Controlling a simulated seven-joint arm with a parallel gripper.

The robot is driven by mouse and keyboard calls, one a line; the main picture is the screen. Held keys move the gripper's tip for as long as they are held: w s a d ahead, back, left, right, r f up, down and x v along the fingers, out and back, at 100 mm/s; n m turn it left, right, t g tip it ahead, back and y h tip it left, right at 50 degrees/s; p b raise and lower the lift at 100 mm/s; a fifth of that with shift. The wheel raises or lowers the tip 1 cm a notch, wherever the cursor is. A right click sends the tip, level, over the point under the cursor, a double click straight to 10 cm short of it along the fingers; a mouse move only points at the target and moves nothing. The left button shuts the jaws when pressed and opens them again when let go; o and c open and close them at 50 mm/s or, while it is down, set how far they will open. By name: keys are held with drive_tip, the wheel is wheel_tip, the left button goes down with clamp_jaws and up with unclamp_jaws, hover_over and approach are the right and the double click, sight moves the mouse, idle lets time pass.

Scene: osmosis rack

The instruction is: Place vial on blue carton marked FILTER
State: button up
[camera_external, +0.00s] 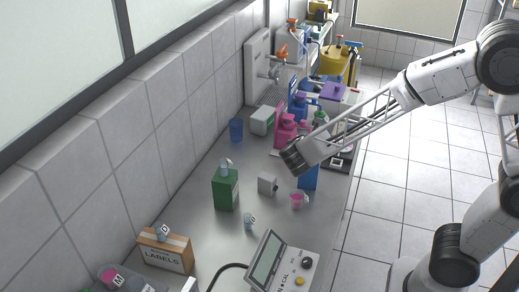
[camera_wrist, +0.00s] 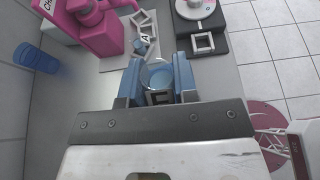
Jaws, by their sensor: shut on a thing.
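My gripper (camera_external: 292,160) is over the middle of the bench, pointing down and to the left. In the wrist view my gripper (camera_wrist: 157,82) is shut on a small clear-and-blue vial (camera_wrist: 158,74) with a dark face marked F. The vial is hidden or too small to make out in the external view. A blue carton (camera_external: 308,180) stands on the bench close below and right of the gripper tip, partly covered by my arm. Its marking cannot be read. Whether the vial touches the carton cannot be told.
A LABELS carton (camera_external: 164,252) and a scale (camera_external: 278,264) are nearer the camera.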

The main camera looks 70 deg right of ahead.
drive_tip(key=shift+f, duration=0.2)
drive_tip(key=o, duration=0.9)
drive_tip(key=shift+r, duration=0.15)
drive_tip(key=shift+a+r, duration=0.1)
drive_tip(key=v, duration=1.1)
drive_tip(key=shift+a, duration=0.35)
drive_tip(key=shift+r, duration=0.1)
drive_tip(key=shift+s, duration=0.1)
